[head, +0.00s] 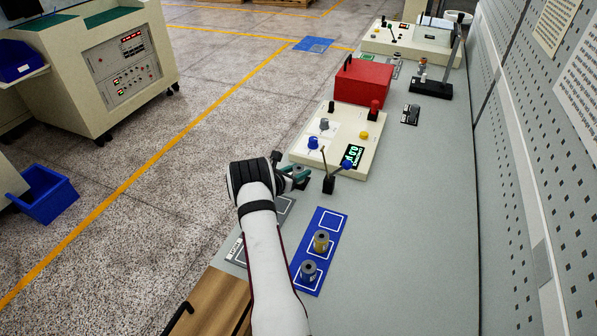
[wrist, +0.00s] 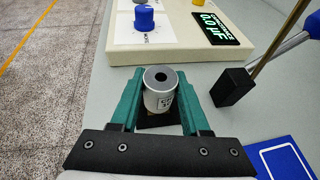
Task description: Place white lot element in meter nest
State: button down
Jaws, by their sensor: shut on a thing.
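The white lot element (wrist: 158,98) is a short pale cylinder with a dark hole in its top and a printed label on its side. It stands upright between the green fingers of my gripper (wrist: 160,108), which is shut on it. In the head view my gripper (head: 295,176) is at the near end of the meter, and my arm hides the element there. The meter (wrist: 190,30) is a cream box with a green-lit display (head: 354,155) reading about 0.0 µF. A dark square patch shows beneath the element; I cannot tell whether they touch or whether it is the nest.
A black block (wrist: 232,86) with rods stands just right of my gripper. A blue mat (head: 305,287) holds a yellowish cylinder (head: 321,241) and a grey one (head: 308,271); its far outlined square is empty. A red box (head: 363,80) stands beyond the meter.

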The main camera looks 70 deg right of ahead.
jog(key=shift+c, duration=1.9)
grip_release()
jog(key=shift+f, duration=0.1)
